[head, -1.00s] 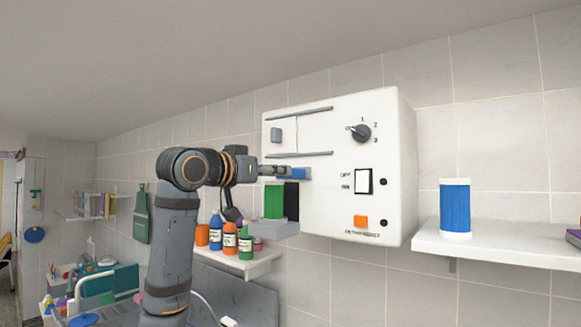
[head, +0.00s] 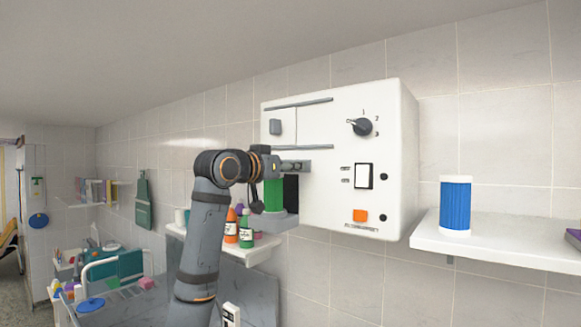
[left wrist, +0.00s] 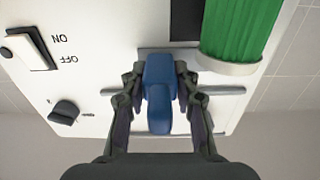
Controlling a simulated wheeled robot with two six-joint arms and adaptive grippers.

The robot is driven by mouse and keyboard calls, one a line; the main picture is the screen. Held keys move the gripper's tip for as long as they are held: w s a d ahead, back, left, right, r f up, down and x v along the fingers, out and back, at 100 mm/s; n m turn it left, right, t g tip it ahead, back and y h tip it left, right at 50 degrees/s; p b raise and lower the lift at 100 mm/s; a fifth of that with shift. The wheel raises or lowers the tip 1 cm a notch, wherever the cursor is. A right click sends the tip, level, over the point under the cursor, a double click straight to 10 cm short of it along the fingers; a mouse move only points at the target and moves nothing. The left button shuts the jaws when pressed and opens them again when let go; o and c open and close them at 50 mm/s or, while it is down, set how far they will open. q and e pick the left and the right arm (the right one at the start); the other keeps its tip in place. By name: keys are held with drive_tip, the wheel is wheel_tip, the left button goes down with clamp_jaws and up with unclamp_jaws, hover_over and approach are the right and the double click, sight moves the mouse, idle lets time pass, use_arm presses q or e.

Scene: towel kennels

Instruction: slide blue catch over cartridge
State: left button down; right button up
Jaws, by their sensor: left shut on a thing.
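The white machine (head: 325,130) is on the tiled wall. My left gripper (head: 301,166) is at its front, shut on the blue catch (left wrist: 159,82), which sits between the two fingers in the left wrist view. In the head view the gripper hides the catch. The green cartridge (head: 273,197) stands upright on a grey ledge (head: 280,224), beside a dark opening (head: 291,190) and below the gripper. In the left wrist view, the cartridge (left wrist: 240,32) with its pale end lies to the right of the catch, apart from it. My right gripper is not in view.
A blue cartridge (head: 455,206) stands on a white shelf (head: 490,240) at right. The machine front has a dial (head: 361,127), rocker switch (head: 363,176) and orange button (head: 360,215). Several bottles (head: 245,230) stand on a lower shelf behind my arm.

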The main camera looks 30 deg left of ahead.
use_arm(q)
drive_tip(key=a, duration=0.6)
drive_tip(key=shift+w+a, duration=0.25)
drive_tip(key=shift+a, duration=0.05)
drive_tip(key=shift+d+r, duration=0.15)
drive_tip(key=shift+d, duration=0.1)
drive_tip(key=c, duration=1.3)
unclamp_jaws()
drive_tip(key=shift+a, duration=0.3)
drive_tip(key=shift+s+d, duration=0.1)
drive_tip(key=shift+d, duration=0.05)
drive_tip(key=shift+s+a, duration=0.15)
drive_tip(key=shift+s, duration=1.8)
drive_tip(key=shift+s+a, duration=0.2)
drive_tip(key=shift+s, duration=1.75)
drive_tip(key=shift+s+a, duration=0.15)
drive_tip(key=shift+s, duration=1.8)
drive_tip(key=shift+s, duration=0.1)
